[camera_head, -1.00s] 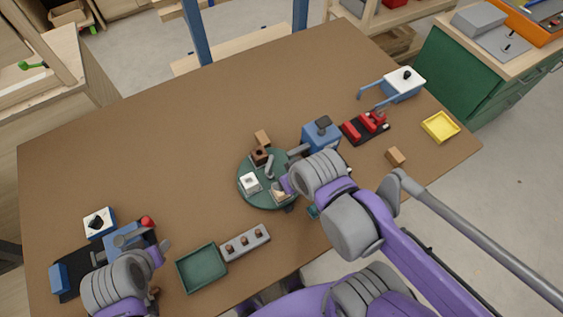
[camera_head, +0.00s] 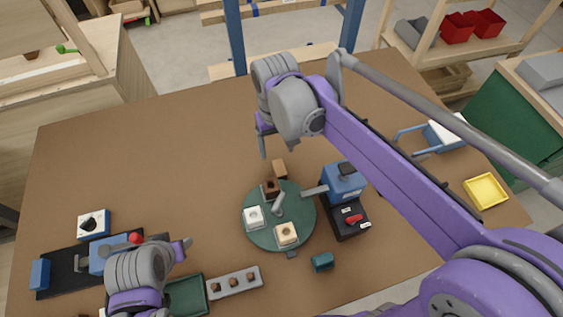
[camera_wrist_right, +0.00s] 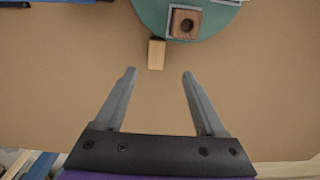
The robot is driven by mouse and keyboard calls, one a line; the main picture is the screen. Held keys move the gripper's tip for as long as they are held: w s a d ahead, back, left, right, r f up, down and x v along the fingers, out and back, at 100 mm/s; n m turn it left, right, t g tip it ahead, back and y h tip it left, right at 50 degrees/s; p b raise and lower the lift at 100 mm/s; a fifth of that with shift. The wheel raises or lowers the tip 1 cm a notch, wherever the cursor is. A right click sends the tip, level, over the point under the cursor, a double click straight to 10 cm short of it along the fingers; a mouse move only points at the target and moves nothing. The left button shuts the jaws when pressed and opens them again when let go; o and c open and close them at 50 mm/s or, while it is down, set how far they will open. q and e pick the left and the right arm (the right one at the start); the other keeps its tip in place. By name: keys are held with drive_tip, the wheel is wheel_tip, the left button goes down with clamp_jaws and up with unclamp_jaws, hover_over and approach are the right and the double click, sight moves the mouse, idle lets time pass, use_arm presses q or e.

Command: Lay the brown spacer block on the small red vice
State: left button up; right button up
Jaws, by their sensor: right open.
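A brown block (camera_head: 279,169) stands on the table at the far edge of the green turntable. It also shows in the right wrist view (camera_wrist_right: 157,55), just beyond and between the fingertips. My right gripper (camera_head: 277,147) is open and empty, above the table on the far side of the block; it also shows in the right wrist view (camera_wrist_right: 159,73). The small red vice is hidden in the head view now, behind my right arm. My left gripper (camera_head: 184,246) is at the lower left near the blue fixture; its jaw opening is unclear.
The green turntable (camera_head: 260,235) carries white and dark brown square pieces. A blue press (camera_head: 343,183) stands right of it. A grey strip (camera_head: 234,283), green tray (camera_head: 187,296) and teal block (camera_head: 322,262) lie nearer. A yellow tray (camera_head: 486,191) is far right. The table's far left is clear.

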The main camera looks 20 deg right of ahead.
hover_over(279, 167)
drive_tip(key=f, duration=0.4)
drive_tip(key=shift+s+a+f+b, duration=0.3)
drive_tip(key=shift+a+f, duration=0.05)
drive_tip(key=shift+f, duration=0.05)
drive_tip(key=f, duration=0.5)
drive_tip(key=shift+w+d+f+b, duration=0.25)
drive_tip(key=shift+d+f+b, duration=0.05)
drive_tip(key=shift+d+f, duration=0.1)
clamp_jaws()
